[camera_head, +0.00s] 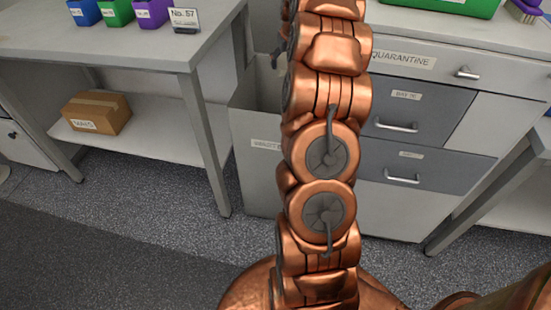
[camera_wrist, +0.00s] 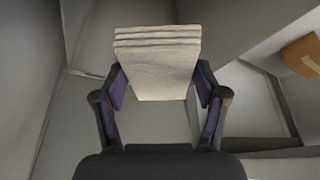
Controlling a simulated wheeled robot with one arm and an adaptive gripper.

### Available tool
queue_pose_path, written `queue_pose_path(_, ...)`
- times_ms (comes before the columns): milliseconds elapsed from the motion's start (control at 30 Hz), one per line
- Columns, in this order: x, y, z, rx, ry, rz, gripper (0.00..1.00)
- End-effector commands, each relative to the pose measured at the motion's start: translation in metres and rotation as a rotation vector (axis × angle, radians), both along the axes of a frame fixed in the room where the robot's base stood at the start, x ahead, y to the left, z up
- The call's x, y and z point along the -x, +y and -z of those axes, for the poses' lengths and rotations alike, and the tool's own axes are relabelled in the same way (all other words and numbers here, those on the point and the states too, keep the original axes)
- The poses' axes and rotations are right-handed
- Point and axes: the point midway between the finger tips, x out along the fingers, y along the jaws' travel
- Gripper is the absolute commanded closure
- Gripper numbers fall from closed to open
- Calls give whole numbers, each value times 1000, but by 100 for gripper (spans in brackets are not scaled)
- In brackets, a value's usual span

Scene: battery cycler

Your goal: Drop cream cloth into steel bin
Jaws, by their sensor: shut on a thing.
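The steel bin (camera_head: 259,178) stands on the floor between the table and the drawer cabinet in the head view. It is an open-topped grey box with a label on its front, partly hidden by my arm. In the wrist view, my gripper (camera_wrist: 160,86) is shut on the cream cloth (camera_wrist: 158,62), a folded stack with several layers showing at its far edge. The cloth sits between the two fingers. Grey walls surround it in the wrist view; I cannot tell how far the cloth is above or inside the bin. In the head view my arm hides the cloth and most of the gripper.
A grey table (camera_head: 110,40) with coloured bins and a No. 57 sign stands left of the steel bin. A cardboard box (camera_head: 96,112) lies on its lower shelf and also shows in the wrist view (camera_wrist: 303,54). The drawer cabinet (camera_head: 400,215) stands close on the right.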

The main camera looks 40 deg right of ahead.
Motion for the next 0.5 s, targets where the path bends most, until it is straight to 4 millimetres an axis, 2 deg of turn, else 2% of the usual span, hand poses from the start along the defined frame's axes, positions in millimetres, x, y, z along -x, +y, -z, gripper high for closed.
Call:
queue_pose_path(267, -1, 2, 2, 0, 1, -3, 72)
queue_pose_path(500, -1, 2, 20, 0, 0, -3, 72)
